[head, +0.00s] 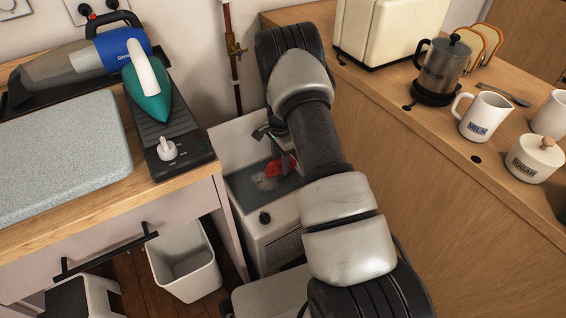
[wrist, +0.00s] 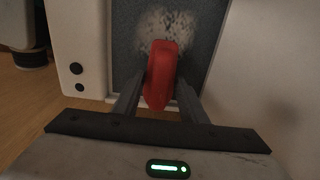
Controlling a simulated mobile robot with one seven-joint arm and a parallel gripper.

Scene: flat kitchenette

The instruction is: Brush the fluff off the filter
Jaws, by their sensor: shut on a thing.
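The filter (head: 240,184) is a dark grey panel set in the top of a low white unit between the counters; it also shows in the wrist view (wrist: 206,28). Pale grey fluff (head: 264,183) lies on it, seen as a speckled patch in the wrist view (wrist: 150,24). My gripper (wrist: 157,98) is shut on a red brush (wrist: 162,72). The brush overlaps the lower edge of the fluff patch in the wrist view; I cannot tell whether it touches the filter. Its bristles are hidden. My arm covers part of the unit in the head view.
The left counter holds an iron (head: 147,88), a handheld vacuum (head: 75,62) and a grey pad (head: 62,150). A white bin (head: 184,262) stands below.

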